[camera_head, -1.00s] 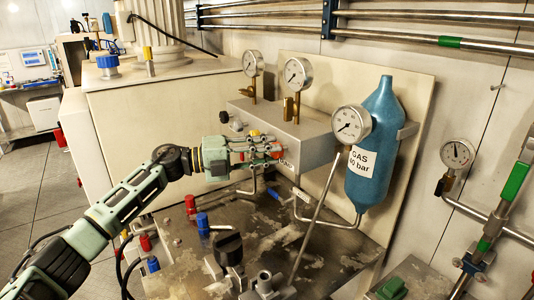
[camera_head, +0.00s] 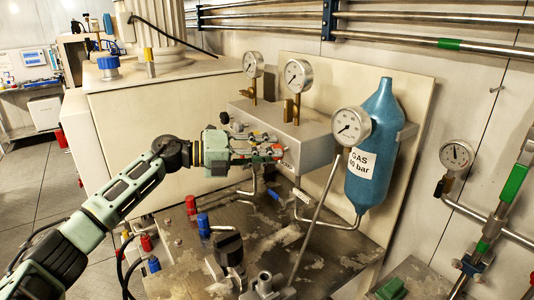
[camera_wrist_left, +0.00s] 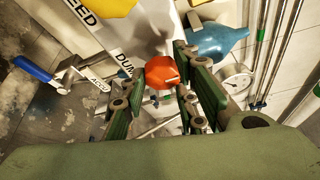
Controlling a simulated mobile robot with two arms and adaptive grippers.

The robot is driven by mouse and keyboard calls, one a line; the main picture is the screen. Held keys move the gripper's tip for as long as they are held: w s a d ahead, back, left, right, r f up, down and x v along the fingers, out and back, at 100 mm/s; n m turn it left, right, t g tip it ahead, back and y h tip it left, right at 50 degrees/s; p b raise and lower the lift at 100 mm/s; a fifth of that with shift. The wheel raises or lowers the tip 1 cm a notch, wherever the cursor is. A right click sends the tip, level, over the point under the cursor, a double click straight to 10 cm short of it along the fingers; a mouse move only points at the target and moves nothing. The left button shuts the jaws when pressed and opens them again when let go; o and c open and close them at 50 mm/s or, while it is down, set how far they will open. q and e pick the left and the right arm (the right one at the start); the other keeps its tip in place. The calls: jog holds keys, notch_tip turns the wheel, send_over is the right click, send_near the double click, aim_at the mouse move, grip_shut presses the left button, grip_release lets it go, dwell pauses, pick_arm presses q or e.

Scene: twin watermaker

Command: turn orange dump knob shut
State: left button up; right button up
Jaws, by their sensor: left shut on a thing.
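The orange dump knob (camera_wrist_left: 161,73) shows in the left wrist view, between the fingers of my left gripper (camera_wrist_left: 158,92). It has a pale pointer mark and sits by a label that reads "DUM", the rest being hidden. In the head view my left gripper (camera_head: 272,153) reaches in from the left to the front of the grey metal block (camera_head: 300,135). Its fingers are closed on the knob, and only a little orange-red (camera_head: 278,153) shows at their tips. My right gripper is not in view.
A blue gas bottle (camera_head: 374,150) and a gauge (camera_head: 351,126) stand right of the block. Two gauges rise behind it. Red and blue caps and a black knob (camera_head: 229,247) stand on the worn plate below. A blue-handled lever (camera_wrist_left: 33,69) shows in the wrist view.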

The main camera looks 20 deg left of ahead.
pick_arm(q)
jog(key=o, duration=1)
jog(key=shift+f, duration=0.6)
jog(key=shift+r, duration=0.1)
jog(key=shift+r, duration=0.2)
jog(key=v, duration=1.2)
jog(key=shift+a, duration=0.1)
